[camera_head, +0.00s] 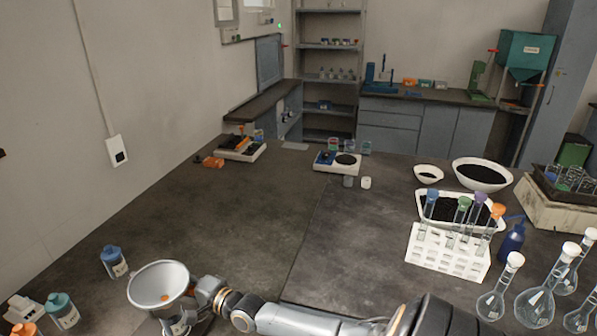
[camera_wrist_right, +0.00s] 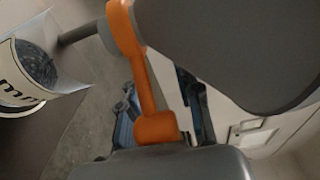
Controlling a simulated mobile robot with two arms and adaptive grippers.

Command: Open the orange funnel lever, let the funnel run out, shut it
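The pale metal funnel (camera_head: 158,283) stands at the lower left of the head view, with a small orange spot inside its bowl. In the right wrist view its grey body (camera_wrist_right: 235,50) fills the upper right. The orange lever (camera_wrist_right: 146,85) hangs from the grey spout, its free end close to my gripper's housing. My right gripper (camera_wrist_right: 157,72) appears open, its dark fingers on either side of the lever; contact cannot be told. A labelled clear container (camera_wrist_right: 20,85) with dark grains is by the spout's end. My left gripper is not in view.
A blue-capped bottle (camera_head: 113,262) and a teal-capped bottle (camera_head: 62,310) stand left of the funnel. A white tube rack (camera_head: 447,255) and several flasks (camera_head: 535,307) stand at the right. The middle of the bench (camera_head: 260,225) is clear.

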